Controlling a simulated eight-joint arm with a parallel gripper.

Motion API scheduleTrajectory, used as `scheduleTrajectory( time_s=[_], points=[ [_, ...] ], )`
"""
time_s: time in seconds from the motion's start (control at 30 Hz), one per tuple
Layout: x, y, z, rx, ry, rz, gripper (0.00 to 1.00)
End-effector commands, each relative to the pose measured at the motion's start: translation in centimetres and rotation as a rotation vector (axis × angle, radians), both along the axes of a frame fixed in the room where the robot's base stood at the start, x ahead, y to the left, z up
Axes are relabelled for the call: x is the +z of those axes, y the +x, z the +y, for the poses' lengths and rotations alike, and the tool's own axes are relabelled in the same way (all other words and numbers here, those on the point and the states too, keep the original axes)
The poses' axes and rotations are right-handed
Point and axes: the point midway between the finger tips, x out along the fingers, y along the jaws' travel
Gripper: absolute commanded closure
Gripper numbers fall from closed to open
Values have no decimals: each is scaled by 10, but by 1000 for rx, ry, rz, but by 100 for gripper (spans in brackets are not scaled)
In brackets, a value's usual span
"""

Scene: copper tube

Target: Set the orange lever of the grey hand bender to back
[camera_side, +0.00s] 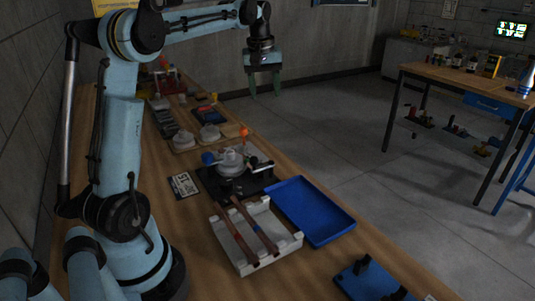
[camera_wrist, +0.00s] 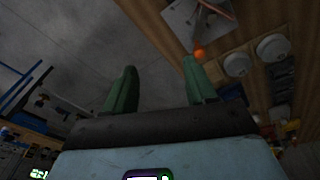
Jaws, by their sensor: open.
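The grey hand bender (camera_side: 231,163) sits on a dark base plate on the wooden bench in the side view. An orange ball knob (camera_side: 244,131) stands up just behind it, apparently the end of its lever; the lever's rod is hard to make out. The orange knob also shows in the wrist view (camera_wrist: 199,53), close to the right fingertip in the picture. My gripper (camera_side: 264,90) is raised well above the bench, behind and to the right of the bender. Its two green fingers (camera_wrist: 158,75) are apart with nothing between them.
A white tray (camera_side: 226,247) holding copper-coloured tubes and an empty blue tray (camera_side: 310,211) lie in front of the bender. A blue knob (camera_side: 208,158) and a label card (camera_side: 184,184) are on its left. Round grey pieces (camera_side: 209,133) stand behind it.

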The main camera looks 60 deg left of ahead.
Motion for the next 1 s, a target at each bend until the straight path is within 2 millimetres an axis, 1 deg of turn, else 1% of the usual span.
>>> scheduleTrajectory(
  time_s=[0.03, 0.1, 0.2, 0.33, 0.47, 0.67, 0.77, 1.0],
  points=[
    [-4, 0, 21, 64, -17, 19, 44],
    [-10, -2, 44, 144, -40, 45, 44],
    [-19, -8, 71, 242, -68, 75, 44],
    [-28, -15, 94, 331, -95, 104, 44],
    [-33, -20, 104, 372, -107, 117, 44],
    [-45, -20, 105, 378, -108, 120, 44],
    [-57, -20, 105, 377, -108, 119, 44],
    [-98, -20, 105, 376, -107, 119, 44]
  ],
)
